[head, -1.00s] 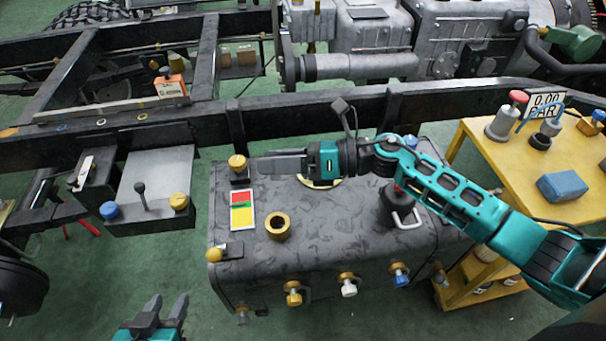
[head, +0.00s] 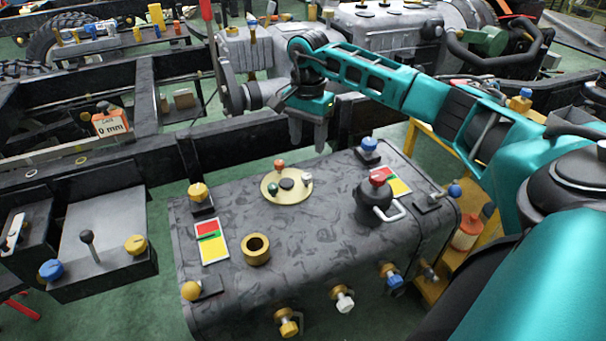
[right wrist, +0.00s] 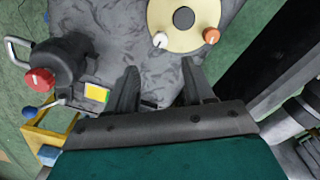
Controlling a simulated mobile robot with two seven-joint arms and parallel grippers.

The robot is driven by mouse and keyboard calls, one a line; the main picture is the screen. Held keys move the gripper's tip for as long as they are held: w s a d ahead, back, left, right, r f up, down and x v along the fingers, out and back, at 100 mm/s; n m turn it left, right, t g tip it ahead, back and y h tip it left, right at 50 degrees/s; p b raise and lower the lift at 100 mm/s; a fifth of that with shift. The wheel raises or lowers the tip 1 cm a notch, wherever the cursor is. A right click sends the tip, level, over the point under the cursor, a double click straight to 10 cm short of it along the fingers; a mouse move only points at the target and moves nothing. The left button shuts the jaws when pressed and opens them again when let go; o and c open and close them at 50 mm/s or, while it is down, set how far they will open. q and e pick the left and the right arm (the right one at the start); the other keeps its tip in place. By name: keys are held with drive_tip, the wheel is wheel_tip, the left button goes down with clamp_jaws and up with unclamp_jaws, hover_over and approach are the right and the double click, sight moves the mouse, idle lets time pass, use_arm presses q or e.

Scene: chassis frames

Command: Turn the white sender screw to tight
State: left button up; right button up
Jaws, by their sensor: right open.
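The round brass sender plate (head: 270,191) lies on top of the dark grey tank (head: 320,240). The white sender screw (head: 307,178) sits at the plate's right edge, with an orange screw (head: 280,165) and a green screw (head: 272,189) around a dark centre. In the right wrist view the white screw (right wrist: 160,40) and the orange screw (right wrist: 211,36) show beyond the fingertips. My right gripper (head: 308,143) is open, empty and pointing down, apart from the screw, near the tank's far edge. It also shows in the right wrist view (right wrist: 160,85). My left gripper is out of view.
A dark cap with a red knob (head: 377,190) and a white handle stands right of the plate. A brass ring (head: 257,249) lies to the front left. A black frame rail (head: 110,160) runs behind the tank. Coloured valves line the tank's front.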

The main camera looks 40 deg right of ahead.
sight(307, 175)
wheel_tip(307, 175, down, 9)
drive_tip(key=shift+f+b, duration=0.2)
drive_tip(key=shift+b, duration=0.85)
drive_tip(key=shift+f, duration=0.3)
clamp_jaws()
